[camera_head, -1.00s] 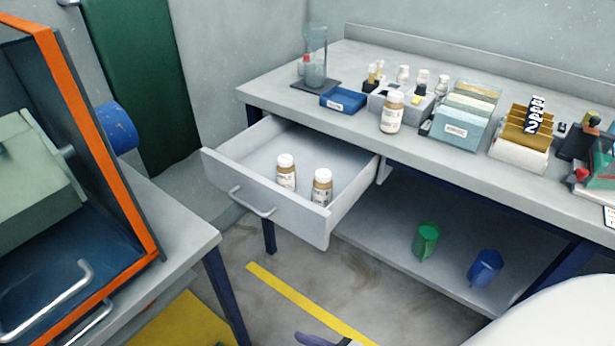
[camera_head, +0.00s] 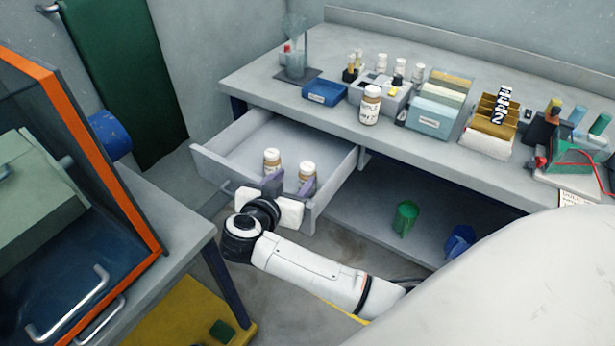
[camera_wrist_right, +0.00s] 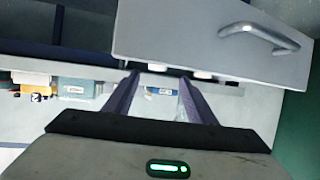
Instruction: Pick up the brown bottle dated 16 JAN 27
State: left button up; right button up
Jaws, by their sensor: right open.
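Two brown bottles with white caps stand upright in the open drawer (camera_head: 235,150): a left bottle (camera_head: 272,161) and a right bottle (camera_head: 307,172). A third brown bottle (camera_head: 370,106) stands on the bench top near its front edge. The dates on the labels are too small to read. My right gripper (camera_head: 288,186) is open and empty at the drawer front, its fingers overlapping the lower parts of the drawer bottles in the head view. In the right wrist view the open fingers (camera_wrist_right: 158,95) point toward the drawer front (camera_wrist_right: 195,35). My left gripper is not in view.
The bench carries a blue tray (camera_head: 325,93), a grey rack with small bottles (camera_head: 385,95), a file box (camera_head: 440,105) and a brown card holder (camera_head: 492,122). A green cup (camera_head: 405,218) and a blue cup (camera_head: 459,241) sit on the shelf below. The drawer has a handle (camera_head: 232,190).

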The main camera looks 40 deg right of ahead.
aim_at(305, 172)
jog(key=x, duration=0.9)
jog(key=shift+s+d+f, duration=0.1)
jog(key=shift+d+f, duration=0.25)
jog(key=c, duration=1)
